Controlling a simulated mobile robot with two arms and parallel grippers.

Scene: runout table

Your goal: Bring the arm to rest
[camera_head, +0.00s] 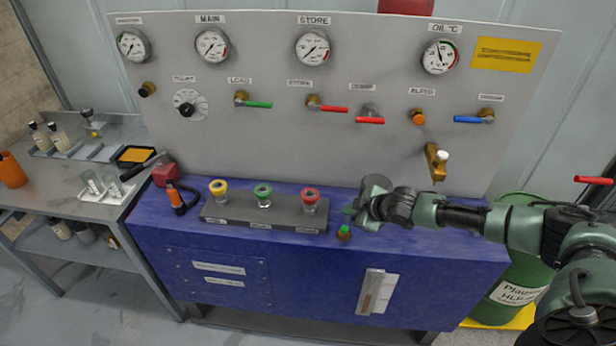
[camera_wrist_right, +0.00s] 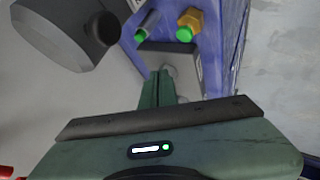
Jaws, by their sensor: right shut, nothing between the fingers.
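My right arm (camera_head: 465,217) reaches in from the right over the blue bench (camera_head: 205,240). My right gripper (camera_head: 350,211) is just right of the red-topped fitting and close to a small brass piece with a green top (camera_head: 344,233). In the right wrist view the fingers (camera_wrist_right: 158,82) are together and empty. A brass piece with a green end (camera_wrist_right: 188,24) shows beyond them in that view. I cannot tell whether the fingers touch anything. My left gripper is not in view.
A dark grey rack (camera_head: 228,210) holds yellow, green and red-topped fittings. The grey gauge panel (camera_head: 270,140) rises behind. A green drum (camera_head: 520,270) is at the right, a side table (camera_head: 50,185) at the left.

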